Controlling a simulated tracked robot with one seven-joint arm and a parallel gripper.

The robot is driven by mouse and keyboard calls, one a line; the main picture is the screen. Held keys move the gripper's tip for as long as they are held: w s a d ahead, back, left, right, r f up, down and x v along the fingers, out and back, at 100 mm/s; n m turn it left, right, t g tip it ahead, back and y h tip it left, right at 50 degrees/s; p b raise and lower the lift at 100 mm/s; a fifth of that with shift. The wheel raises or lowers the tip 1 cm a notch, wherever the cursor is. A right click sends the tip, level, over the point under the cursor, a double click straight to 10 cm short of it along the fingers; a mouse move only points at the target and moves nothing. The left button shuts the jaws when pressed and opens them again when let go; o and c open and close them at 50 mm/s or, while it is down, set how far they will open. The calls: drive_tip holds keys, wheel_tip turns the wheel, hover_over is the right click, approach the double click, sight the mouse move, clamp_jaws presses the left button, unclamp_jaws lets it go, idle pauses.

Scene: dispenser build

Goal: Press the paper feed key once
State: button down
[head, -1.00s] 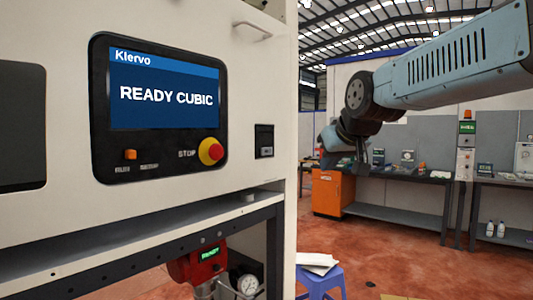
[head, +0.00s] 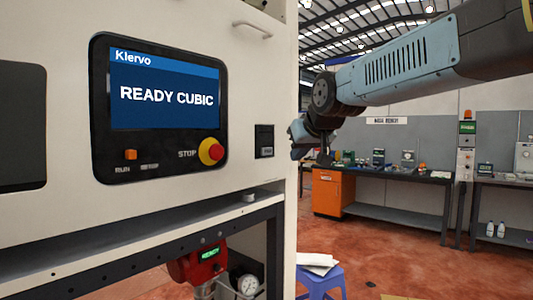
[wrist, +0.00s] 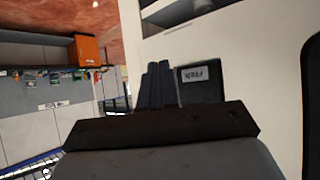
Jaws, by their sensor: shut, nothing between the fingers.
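The paper feed key seems to be the small dark panel (head: 264,141) on the cream machine front, right of the red stop button. In the wrist view the same dark panel (wrist: 200,82) shows upside down, with a small pale label I cannot read surely. My gripper (head: 325,157) hangs to the right of the machine's edge in the head view, apart from the panel in that picture. In the wrist view its dark fingers (wrist: 160,72) are together and empty, just left of the panel. I cannot tell the depth gap; my gripper body hides the panel's lower edge.
A screen (head: 165,90) reads "READY CUBIC". Below it are a red-yellow stop button (head: 211,151) and an orange key (head: 130,154). A handle (head: 253,28) juts out above. A blue stool (head: 321,280) stands low right; an orange cabinet (head: 330,192) and benches lie behind.

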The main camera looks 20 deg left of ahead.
drive_tip(key=w+a, duration=0.2)
drive_tip(key=a, duration=0.3)
drive_tip(key=shift+w+a, duration=0.2)
drive_tip(key=shift+a, duration=0.05)
drive_tip(key=shift+a, duration=0.2)
idle(1.9)
drive_tip(key=shift+a+r, duration=0.1)
drive_tip(key=shift+a, duration=0.1)
drive_tip(key=shift+w+a, duration=0.2)
drive_tip(key=shift+a, duration=0.2)
idle(0.8)
drive_tip(key=shift+d, duration=0.15)
drive_tip(key=shift+s+d, duration=0.3)
drive_tip(key=shift+d, duration=0.35)
drive_tip(key=shift+s+d, duration=0.35)
drive_tip(key=shift+d, duration=0.4)
drive_tip(key=shift+s+d, duration=0.3)
drive_tip(key=shift+d, duration=0.5)
drive_tip(key=shift+s+d, duration=0.35)
drive_tip(key=shift+d, duration=0.4)
